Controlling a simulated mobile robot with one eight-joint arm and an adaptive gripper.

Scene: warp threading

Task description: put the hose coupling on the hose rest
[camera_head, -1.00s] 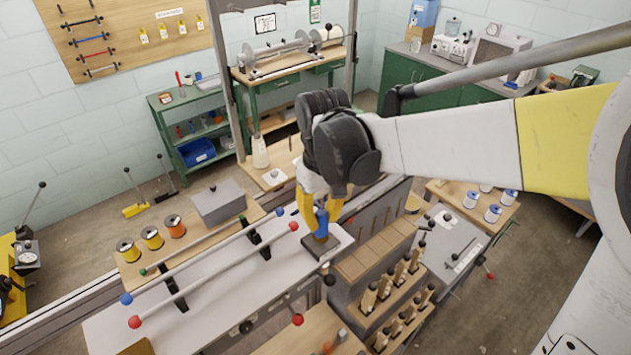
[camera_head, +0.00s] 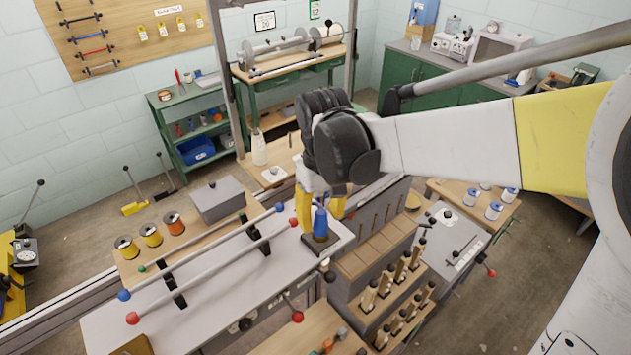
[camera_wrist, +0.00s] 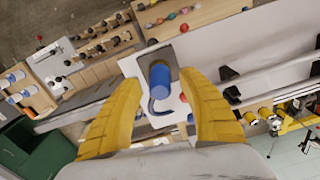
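The blue hose coupling (camera_head: 320,221) stands about upright on a small dark block, which I take to be the hose rest (camera_head: 321,245), at the right end of the grey bench. In the wrist view the coupling (camera_wrist: 158,72) is a blue cylinder over the grey plate of the rest (camera_wrist: 181,54), with a dark blue curved piece below it. My gripper (camera_head: 319,212) is over the coupling. In the wrist view its yellow fingers (camera_wrist: 157,84) are spread wide on either side, with visible gaps to the coupling. The coupling's underside is hidden.
Two long rods (camera_head: 215,270) with red and blue ends lie on supports left of the rest. A wooden rack with several handled tools (camera_head: 385,285) stands close on the right. Thread spools (camera_head: 151,236) and a grey box (camera_head: 217,199) sit behind the rods.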

